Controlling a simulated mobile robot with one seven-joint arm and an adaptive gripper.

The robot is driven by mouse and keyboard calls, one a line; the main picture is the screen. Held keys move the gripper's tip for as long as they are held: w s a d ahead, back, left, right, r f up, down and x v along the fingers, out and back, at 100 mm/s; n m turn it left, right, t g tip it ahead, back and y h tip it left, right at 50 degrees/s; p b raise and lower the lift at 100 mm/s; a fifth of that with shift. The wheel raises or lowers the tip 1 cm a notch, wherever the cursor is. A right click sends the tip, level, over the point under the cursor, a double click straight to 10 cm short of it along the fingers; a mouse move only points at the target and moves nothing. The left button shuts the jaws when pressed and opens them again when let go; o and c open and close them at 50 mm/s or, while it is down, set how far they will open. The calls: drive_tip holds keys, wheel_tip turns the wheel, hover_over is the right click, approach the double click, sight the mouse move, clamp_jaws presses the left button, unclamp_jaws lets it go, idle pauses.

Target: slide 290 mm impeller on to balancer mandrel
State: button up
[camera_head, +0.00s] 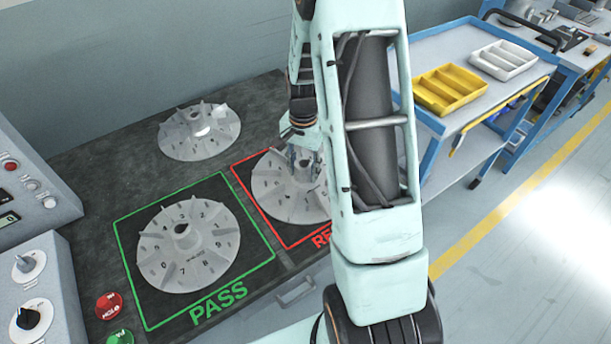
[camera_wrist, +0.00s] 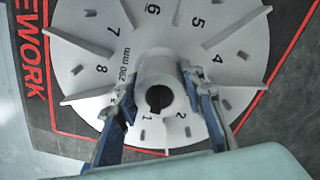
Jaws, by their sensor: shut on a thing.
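The 290 mm impeller (camera_wrist: 165,38) fills much of the wrist view. It is a pale grey bladed disc with numbered sectors, "290 mm" printed on it and a bored hub. In the head view this impeller (camera_head: 276,193) lies within the red-outlined rework area, partly behind my arm. My gripper (camera_wrist: 158,88) is shut on its hub, one finger on each side; the gripper (camera_head: 305,160) also shows in the head view. Whether the disc rests on the mat or is slightly raised, I cannot tell. I cannot make out the balancer mandrel in either view.
A similar impeller (camera_head: 160,255) lies in the green PASS square (camera_head: 140,295). Another impeller (camera_head: 185,145) lies at the back of the dark bench. Control boxes (camera_head: 35,275) with knobs and buttons stand at left. A blue cart (camera_head: 425,50) with yellow and white trays stands at right.

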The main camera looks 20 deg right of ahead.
wheel_tip(320, 180, up, 8)
drive_tip(key=p, duration=0.5)
idle(0.9)
